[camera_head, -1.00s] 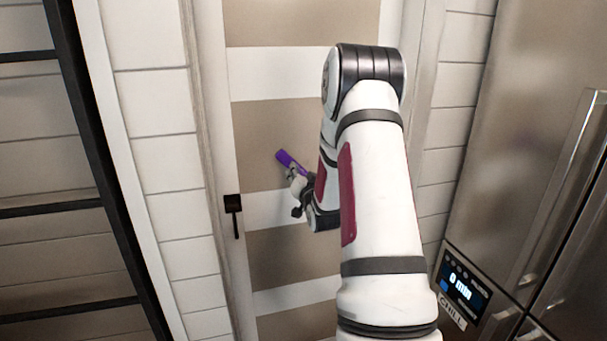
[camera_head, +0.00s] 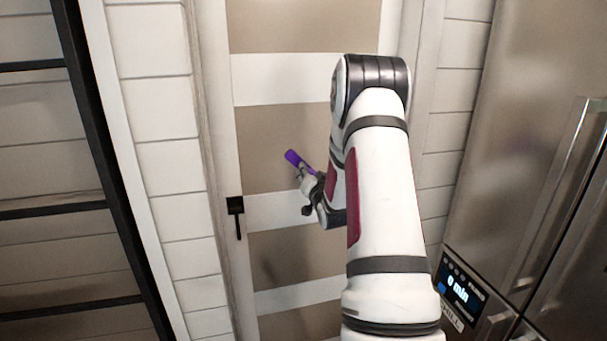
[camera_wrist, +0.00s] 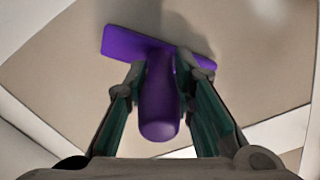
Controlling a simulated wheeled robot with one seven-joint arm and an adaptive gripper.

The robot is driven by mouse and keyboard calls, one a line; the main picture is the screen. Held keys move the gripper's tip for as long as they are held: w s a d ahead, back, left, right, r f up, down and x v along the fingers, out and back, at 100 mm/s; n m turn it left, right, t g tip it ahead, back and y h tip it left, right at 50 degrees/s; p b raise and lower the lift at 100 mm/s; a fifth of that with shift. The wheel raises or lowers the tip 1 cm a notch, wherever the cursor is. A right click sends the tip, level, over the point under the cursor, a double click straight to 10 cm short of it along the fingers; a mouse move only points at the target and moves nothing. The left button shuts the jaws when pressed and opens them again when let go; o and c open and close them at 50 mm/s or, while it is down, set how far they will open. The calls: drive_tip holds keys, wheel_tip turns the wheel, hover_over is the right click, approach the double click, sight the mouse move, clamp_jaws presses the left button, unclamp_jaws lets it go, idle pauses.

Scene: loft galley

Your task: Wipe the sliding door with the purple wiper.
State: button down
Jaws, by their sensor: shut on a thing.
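The purple wiper (camera_head: 294,159) is in my gripper, in front of the sliding door. In the wrist view its handle (camera_wrist: 158,105) stands between my two fingers, and its wide flat head (camera_wrist: 125,43) lies beyond them against the door's beige surface. My gripper (camera_wrist: 160,85) is shut on the handle. The sliding door (camera_head: 280,65) has beige panels and white cross bands, with a black handle (camera_head: 236,210) at its left edge. I cannot tell whether the wiper head touches the door. My arm hides the door's right part.
A steel fridge (camera_head: 500,150) with a lit display (camera_head: 459,287) stands at the right. A black-framed rack (camera_head: 80,120) is at the left. White plank wall (camera_head: 165,155) flanks the door. The door's face left of my arm is free.

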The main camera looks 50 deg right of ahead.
drive_tip(key=s+d+p, duration=0.3)
drive_tip(key=s+d, duration=0.2)
drive_tip(key=d, duration=0.4)
drive_tip(key=shift+s, duration=0.2)
idle(0.7)
drive_tip(key=shift+s, duration=0.15)
drive_tip(key=shift+p+v, duration=0.8)
drive_tip(key=shift+v, duration=2.05)
drive_tip(key=shift+a, duration=0.15)
drive_tip(key=shift+v, duration=1.45)
